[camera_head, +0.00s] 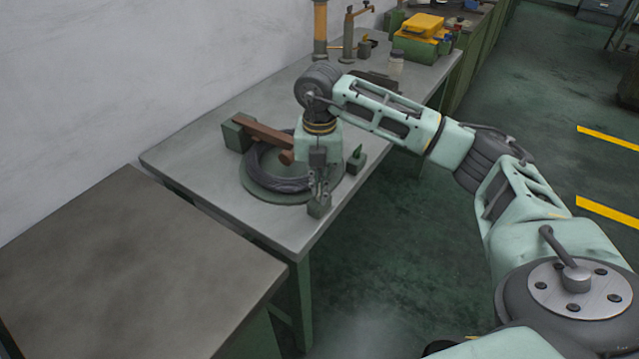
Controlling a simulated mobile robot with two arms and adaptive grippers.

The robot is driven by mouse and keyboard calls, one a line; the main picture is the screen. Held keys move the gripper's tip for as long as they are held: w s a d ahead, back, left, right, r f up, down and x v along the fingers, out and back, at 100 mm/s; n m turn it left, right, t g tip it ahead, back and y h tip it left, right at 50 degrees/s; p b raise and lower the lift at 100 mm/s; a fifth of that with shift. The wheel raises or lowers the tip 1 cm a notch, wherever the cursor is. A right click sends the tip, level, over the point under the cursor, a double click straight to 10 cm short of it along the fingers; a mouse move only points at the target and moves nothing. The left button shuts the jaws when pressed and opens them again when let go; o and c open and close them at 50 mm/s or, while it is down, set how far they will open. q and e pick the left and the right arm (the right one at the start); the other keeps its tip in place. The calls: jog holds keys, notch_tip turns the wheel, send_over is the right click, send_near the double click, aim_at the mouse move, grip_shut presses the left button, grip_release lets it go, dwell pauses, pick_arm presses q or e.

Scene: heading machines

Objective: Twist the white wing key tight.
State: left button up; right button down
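My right arm reaches in from the right, and its gripper (319,190) points down at the near edge of the grey bench. Its fingertips are just above or at a small green block (319,208). The fingers look close together, but they are too small to tell whether they are shut on something. I cannot make out the white wing key; the fingers may hide it at the block. My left gripper is not in view.
A coil of dark wire (266,172) lies on a round green plate (262,192) behind the gripper. A brown bar (258,134) reaches over it from a green block (236,133). Another small green block (356,160) stands to the right. A bare brown-topped table (120,280) is at front left.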

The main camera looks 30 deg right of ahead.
jog(key=m, duration=0.5)
jog(key=shift+w+r+m+p, duration=0.1)
jog(key=shift+m+p, duration=0.2)
jog(key=shift+m, duration=0.1)
dwell(0.4)
jog(key=c, duration=2)
grip_release()
jog(key=shift+r, duration=0.1)
notch_tip(320, 180, up, 12)
jog(key=shift+f, duration=0.15)
